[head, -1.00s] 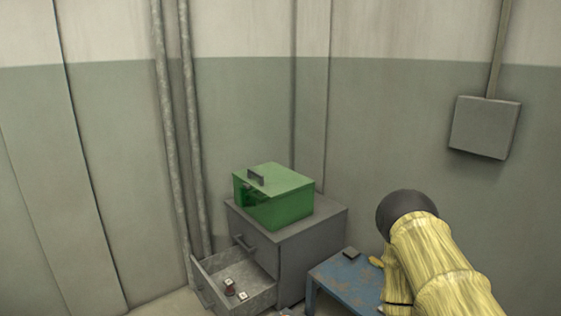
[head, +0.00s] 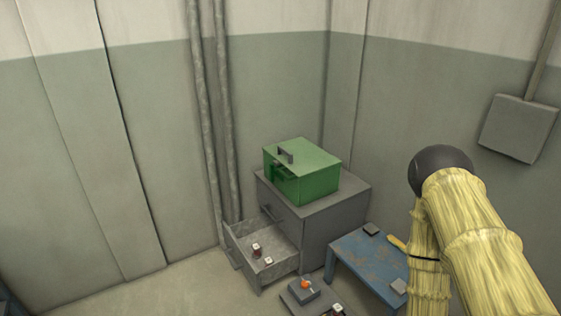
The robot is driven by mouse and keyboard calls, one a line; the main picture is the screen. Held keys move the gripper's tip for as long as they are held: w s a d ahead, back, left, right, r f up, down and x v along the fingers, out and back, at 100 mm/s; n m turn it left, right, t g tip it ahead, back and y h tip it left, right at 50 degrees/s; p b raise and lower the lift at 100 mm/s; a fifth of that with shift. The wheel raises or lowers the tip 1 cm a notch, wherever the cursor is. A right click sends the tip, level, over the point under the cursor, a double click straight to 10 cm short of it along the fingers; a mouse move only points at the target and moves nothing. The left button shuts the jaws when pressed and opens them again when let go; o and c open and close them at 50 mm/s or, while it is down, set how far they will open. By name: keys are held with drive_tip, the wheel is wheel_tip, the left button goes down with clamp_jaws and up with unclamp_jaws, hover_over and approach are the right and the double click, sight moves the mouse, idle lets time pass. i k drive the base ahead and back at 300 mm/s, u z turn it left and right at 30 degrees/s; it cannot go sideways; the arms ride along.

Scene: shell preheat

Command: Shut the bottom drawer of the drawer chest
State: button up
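The grey drawer chest (head: 335,215) stands in the corner against the wall. Its bottom drawer (head: 272,267) is pulled out toward the left front, with small dark and white items (head: 257,249) inside. The upper drawer front (head: 278,208) appears flush with the chest. My arm, wrapped in yellow, rises at the right of the head view, apart from the chest. My gripper does not show in the view.
A green box (head: 305,175) with a handle sits on the chest. A blue worn table (head: 372,262) stands to its right with small items on it. A low dark surface (head: 300,296) with an orange-topped item lies in front. Floor is clear at left.

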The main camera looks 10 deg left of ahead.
sight(240, 237)
drive_tip(key=u, duration=0.2)
drive_tip(key=i, duration=0.75)
drive_tip(key=u, duration=1.5)
